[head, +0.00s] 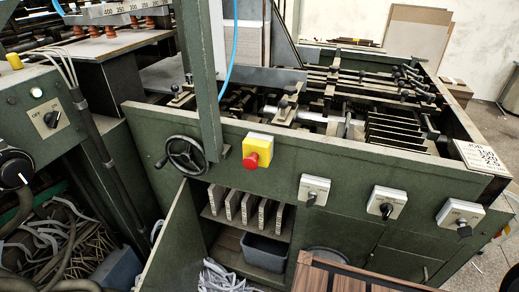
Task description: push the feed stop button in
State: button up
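A red mushroom-shaped button (251,161) sticks out from a yellow box (261,143) on the front of the dark green machine (335,165), near the middle of the head view. I take it to be the feed stop button, though no label on it can be read. Nothing covers it or touches it. My gripper is not in the head view.
A handwheel (187,155) is left of the yellow box. Rotary switches sit on white plates (313,190), (386,203) and (460,214) to the right. A cabinet door (175,240) stands open below. A brown slatted surface (335,277) lies at the bottom.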

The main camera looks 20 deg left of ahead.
aim_at(251, 163)
jog(key=u, duration=1.3)
jog(key=k+j+z, duration=0.1)
jog(key=k+j, duration=0.15)
jog(key=k, duration=0.1)
